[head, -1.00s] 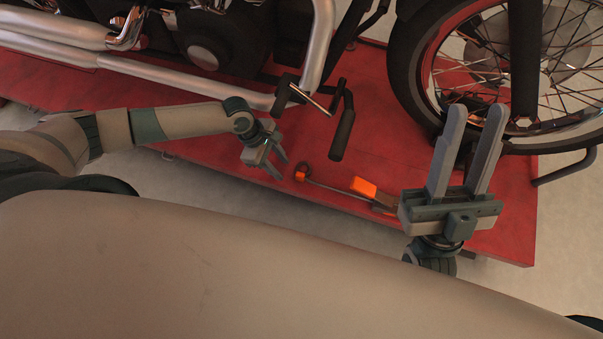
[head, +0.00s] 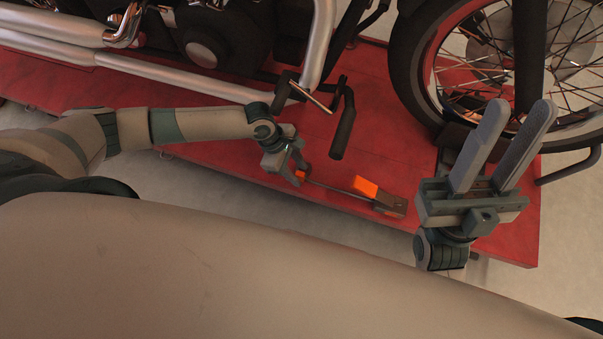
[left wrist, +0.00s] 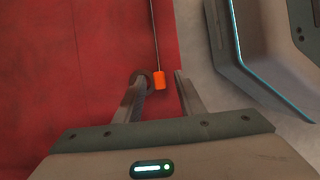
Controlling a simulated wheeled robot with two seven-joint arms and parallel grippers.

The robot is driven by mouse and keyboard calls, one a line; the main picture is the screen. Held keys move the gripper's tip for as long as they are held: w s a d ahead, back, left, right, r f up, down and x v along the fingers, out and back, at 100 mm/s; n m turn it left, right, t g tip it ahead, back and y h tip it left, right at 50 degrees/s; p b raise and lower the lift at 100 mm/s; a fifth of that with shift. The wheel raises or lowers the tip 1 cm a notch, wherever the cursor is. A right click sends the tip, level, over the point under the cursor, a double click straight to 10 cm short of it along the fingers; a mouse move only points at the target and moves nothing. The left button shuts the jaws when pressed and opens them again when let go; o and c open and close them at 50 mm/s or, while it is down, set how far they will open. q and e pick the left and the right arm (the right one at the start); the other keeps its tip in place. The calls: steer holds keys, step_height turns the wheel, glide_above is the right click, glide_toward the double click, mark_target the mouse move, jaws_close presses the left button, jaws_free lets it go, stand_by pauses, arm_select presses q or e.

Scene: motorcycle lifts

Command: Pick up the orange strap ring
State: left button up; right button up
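The orange strap ring (head: 300,174) lies at the left end of a thin dark strap on the red lift platform. In the head view my left gripper (head: 298,171) is over it and partly hides it. In the left wrist view the orange ring (left wrist: 159,81) sits between the tips of my left gripper (left wrist: 162,80). The fingers are apart, with a gap on the right side; contact on the left finger cannot be told. My right gripper (head: 520,115) is open and empty, held up at the right in front of the motorcycle wheel.
An orange block (head: 364,187) with a brown end piece (head: 389,204) is at the strap's right end. The red platform (head: 385,130) carries a motorcycle; its black foot peg (head: 343,135) hangs just above the strap area. The front wheel (head: 425,60) is at the right.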

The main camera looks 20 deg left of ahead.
arm_select(q)
steer(key=shift+d+f, duration=0.1)
steer(key=shift+f, duration=0.15)
stand_by(0.3)
jaws_close()
steer(key=shift+r, duration=0.1)
